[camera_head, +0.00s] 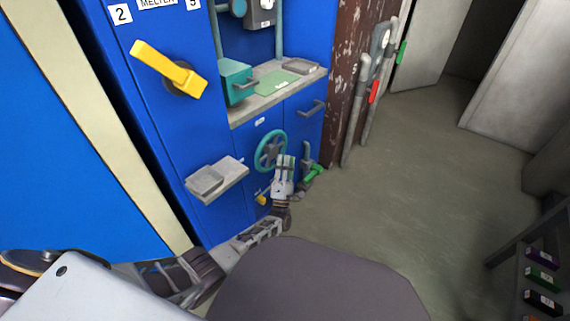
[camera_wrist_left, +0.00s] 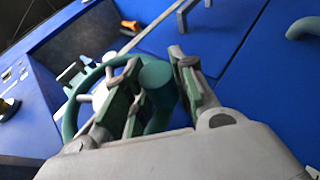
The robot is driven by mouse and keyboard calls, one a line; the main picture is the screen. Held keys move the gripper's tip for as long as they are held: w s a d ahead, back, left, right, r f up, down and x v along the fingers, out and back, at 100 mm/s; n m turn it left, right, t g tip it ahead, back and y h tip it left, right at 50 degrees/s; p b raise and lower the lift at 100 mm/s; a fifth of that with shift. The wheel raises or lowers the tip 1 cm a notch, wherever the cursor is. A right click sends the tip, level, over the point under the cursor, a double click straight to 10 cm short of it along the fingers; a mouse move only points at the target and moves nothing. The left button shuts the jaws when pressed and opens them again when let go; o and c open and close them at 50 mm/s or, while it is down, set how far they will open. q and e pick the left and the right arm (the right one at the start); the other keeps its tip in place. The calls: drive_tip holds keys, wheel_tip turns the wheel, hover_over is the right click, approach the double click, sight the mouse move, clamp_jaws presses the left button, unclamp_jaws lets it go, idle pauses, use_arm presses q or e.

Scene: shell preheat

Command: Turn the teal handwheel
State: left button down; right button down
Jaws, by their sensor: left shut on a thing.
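The teal handwheel (camera_head: 270,150) is mounted on the blue cabinet front, below the grey shelf. My left gripper (camera_head: 286,162) is at the right side of its rim. In the left wrist view the handwheel (camera_wrist_left: 71,115) shows its rim and pale spokes at the left. There the two fingers of my left gripper (camera_wrist_left: 158,85) stand on either side of a teal rounded part of the wheel and are shut on it. The fingers hide part of the rim. My right gripper is in neither view.
A yellow lever (camera_head: 168,70) sits on the cabinet at upper left. A small grey ledge (camera_head: 217,178) juts out left of the wheel. A green-handled valve (camera_head: 314,174) is close to the right of my left gripper. The floor (camera_head: 420,190) to the right is clear.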

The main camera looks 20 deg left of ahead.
use_arm(q)
drive_tip(key=shift+w+r+n+y, duration=0.15)
drive_tip(key=shift+w+n+y, duration=0.1)
drive_tip(key=shift+n+y, duration=0.25)
idle(0.5)
drive_tip(key=c, duration=1.1)
unclamp_jaws()
drive_tip(key=shift+c, duration=0.2)
drive_tip(key=v, duration=0.7)
drive_tip(key=shift+f, duration=0.3)
drive_tip(key=shift+d, duration=0.1)
